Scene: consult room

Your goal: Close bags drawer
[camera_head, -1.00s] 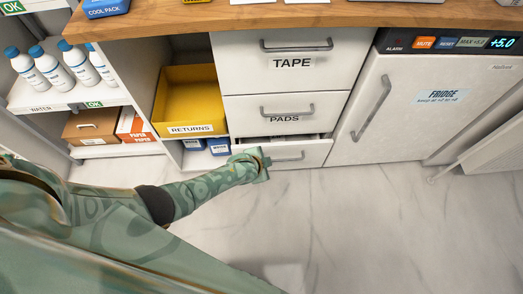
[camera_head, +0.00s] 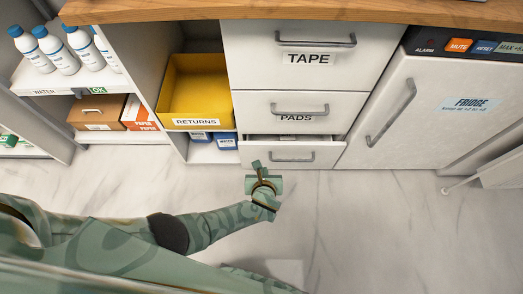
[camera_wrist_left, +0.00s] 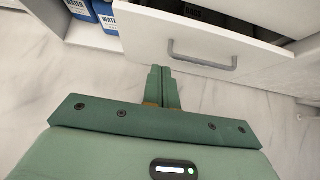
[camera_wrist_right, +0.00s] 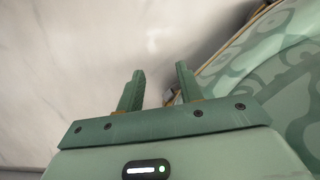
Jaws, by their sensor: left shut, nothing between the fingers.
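The bottom drawer (camera_head: 292,154) under the TAPE and PADS drawers stands partly open, with a dark gap showing above its white front.
The TAPE drawer (camera_head: 290,75) and PADS drawer (camera_head: 318,122) are shut above. A yellow RETURNS bin (camera_head: 195,90) sits on the shelf to the left, with blue water boxes (camera_head: 226,141) below. The fridge (camera_head: 430,100) stands to the right. The marble floor is clear.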

